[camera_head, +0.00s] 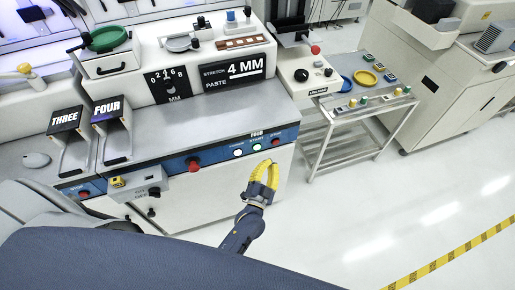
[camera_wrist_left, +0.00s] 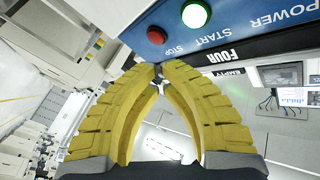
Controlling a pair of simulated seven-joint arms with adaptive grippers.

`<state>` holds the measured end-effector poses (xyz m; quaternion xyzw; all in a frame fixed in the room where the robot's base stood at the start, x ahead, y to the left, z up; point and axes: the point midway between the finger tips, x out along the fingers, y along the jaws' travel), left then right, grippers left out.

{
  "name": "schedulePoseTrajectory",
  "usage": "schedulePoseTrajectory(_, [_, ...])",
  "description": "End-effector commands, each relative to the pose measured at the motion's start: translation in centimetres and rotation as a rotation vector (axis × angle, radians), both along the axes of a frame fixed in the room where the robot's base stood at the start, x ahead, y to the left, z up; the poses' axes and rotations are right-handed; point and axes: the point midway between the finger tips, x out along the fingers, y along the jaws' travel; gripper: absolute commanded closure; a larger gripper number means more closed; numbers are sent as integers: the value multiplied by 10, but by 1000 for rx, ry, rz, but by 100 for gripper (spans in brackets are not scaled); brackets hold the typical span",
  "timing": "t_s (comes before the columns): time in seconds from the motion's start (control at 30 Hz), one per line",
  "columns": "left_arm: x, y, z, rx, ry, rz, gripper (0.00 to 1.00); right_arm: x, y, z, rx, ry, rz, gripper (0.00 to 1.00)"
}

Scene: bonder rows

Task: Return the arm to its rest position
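My left gripper (camera_head: 266,170) has yellow ribbed fingers and is in front of the machine's blue button panel (camera_head: 220,153), near its right end. In the left wrist view the fingertips (camera_wrist_left: 160,68) come together, with nothing held between them. Beyond the tips, that view shows the red STOP button (camera_wrist_left: 157,35) and the lit green START button (camera_wrist_left: 195,14). I cannot tell whether a fingertip touches the panel. My right gripper is not in view.
A bench with a "4 MM" display (camera_head: 245,68) and signs THREE (camera_head: 66,118) and FOUR (camera_head: 107,108) stands behind the panel. A red knob (camera_head: 193,164) sticks out left of the gripper. A metal cart (camera_head: 345,135) stands to the right. The floor (camera_head: 340,220) at lower right is clear.

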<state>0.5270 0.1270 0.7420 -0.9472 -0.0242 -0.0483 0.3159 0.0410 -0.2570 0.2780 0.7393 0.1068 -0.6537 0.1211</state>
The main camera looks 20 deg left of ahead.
Motion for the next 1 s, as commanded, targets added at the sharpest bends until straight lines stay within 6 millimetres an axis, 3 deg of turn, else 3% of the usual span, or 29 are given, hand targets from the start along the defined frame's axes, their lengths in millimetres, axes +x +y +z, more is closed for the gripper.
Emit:
schedulePoseTrajectory(0.57, [0, 0, 0, -2, 0, 0, 100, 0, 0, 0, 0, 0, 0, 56])
schedulePoseTrajectory(0.77, [1, -5, -6, -103, 23, -31, 100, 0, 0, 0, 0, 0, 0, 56])
schedulePoseTrajectory(0.87, [-4, -16, -39, -192, 113, -80, 100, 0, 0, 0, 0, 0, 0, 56])
schedulePoseTrajectory(1.0, [-31, -29, -124, -305, 334, -133, 100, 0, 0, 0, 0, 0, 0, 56])
